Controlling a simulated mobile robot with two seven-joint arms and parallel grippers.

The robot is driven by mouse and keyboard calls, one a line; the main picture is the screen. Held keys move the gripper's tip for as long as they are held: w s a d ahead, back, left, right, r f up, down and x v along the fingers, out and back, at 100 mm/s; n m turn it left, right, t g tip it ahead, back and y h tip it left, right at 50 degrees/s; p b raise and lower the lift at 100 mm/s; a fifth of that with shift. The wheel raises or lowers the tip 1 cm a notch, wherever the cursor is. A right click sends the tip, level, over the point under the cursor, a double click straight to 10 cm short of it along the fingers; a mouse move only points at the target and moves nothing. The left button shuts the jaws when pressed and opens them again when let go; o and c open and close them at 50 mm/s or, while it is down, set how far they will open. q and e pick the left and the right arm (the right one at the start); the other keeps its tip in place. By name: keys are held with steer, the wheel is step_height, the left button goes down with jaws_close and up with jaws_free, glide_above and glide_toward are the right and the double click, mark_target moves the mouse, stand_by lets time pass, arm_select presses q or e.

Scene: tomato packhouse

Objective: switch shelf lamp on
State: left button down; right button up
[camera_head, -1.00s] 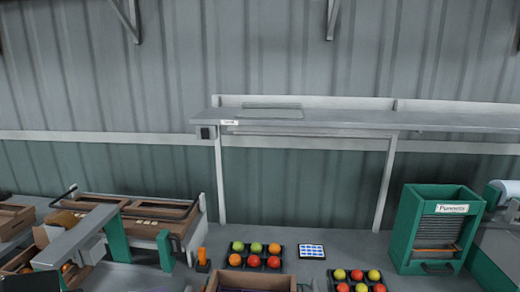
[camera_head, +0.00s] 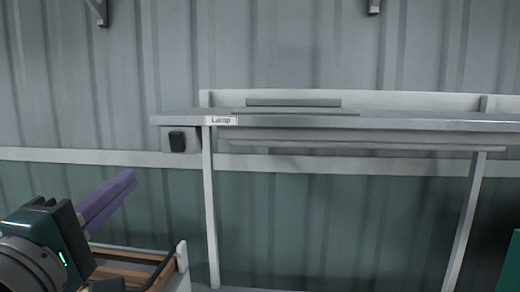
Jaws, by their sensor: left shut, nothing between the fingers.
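The shelf lamp is a long pale bar (camera_head: 350,143) under the grey shelf (camera_head: 400,121), and it looks unlit. A small box with a dark rocker switch (camera_head: 177,141) hangs under the shelf's left end. A white label reading "Lamp" (camera_head: 221,120) is on the shelf edge just right of the switch. My left gripper (camera_head: 130,180) comes in from the lower left with its purple fingers shut and empty. In the picture it is below and left of the switch, apart from it. My right gripper is not in view.
A wooden-slatted unit with a pale end post (camera_head: 182,258) stands at the lower left, partly behind my left arm. Shelf legs (camera_head: 210,210) stand below the shelf. A green edge (camera_head: 512,265) shows at the lower right. The space before the switch is clear.

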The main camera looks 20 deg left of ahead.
mark_target(175, 141)
arm_select(q)
steer(key=shift+s, duration=0.15)
steer(key=b+x, duration=0.2)
steer(key=x, duration=1.2)
steer(key=shift+r+p, duration=0.2)
steer(key=shift+p, duration=0.15)
steer(key=g+p, duration=0.1)
steer(key=p, duration=0.4)
steer(key=r+g+p, duration=0.1)
steer(key=p, duration=0.4)
steer(key=shift+a+g, duration=0.2)
steer(key=shift+g, duration=0.2)
steer(key=shift+w+f+p, duration=0.1)
steer(key=shift+w+p, duration=0.1)
steer(key=shift+p, duration=0.25)
steer(key=shift+f, duration=0.25)
